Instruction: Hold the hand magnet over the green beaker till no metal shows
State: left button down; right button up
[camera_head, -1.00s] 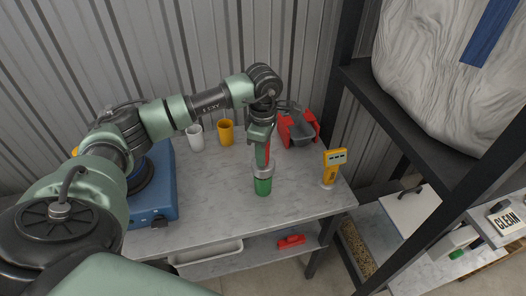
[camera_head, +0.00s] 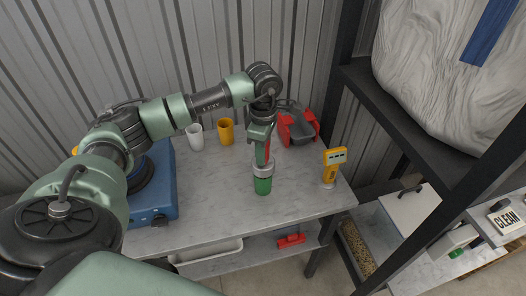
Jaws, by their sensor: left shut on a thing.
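The green beaker (camera_head: 263,186) stands upright near the front edge of the grey table, below my left gripper. My left gripper (camera_head: 263,142) points straight down and is shut on a red-handled hand magnet (camera_head: 264,154). The magnet's grey lower end (camera_head: 263,169) is right over the beaker's mouth; I cannot tell whether it touches the rim. The inside of the beaker is hidden, so no metal can be made out. My right gripper is not in view.
A white cup (camera_head: 195,137), a yellow cup (camera_head: 226,131) and a red and grey scoop-like holder (camera_head: 298,128) stand behind. A yellow meter (camera_head: 333,166) stands to the right, a blue machine (camera_head: 160,190) to the left. A black shelf frame (camera_head: 400,110) rises at right.

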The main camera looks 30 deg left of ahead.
pick_arm(q)
jog(key=shift+r, duration=0.15)
jog(key=shift+r+p, duration=2.2)
jog(key=shift+r, duration=1.75)
jog(key=shift+d+f, duration=0.15)
jog(key=shift+f, duration=0.05)
jog(key=s+d+f+m+b, duration=0.3)
jog(key=s+d+m+b, duration=0.2)
jog(key=m, duration=0.5)
jog(key=s+d+f+m+b, duration=0.3)
jog(key=s+d+m+b, duration=0.2)
jog(key=s+d+m, duration=0.3)
jog(key=s+m, duration=0.2)
jog(key=m, duration=0.1)
jog(key=shift+f+b, duration=0.15)
jog(key=shift+b, duration=0.2)
jog(key=shift+w, duration=0.1)
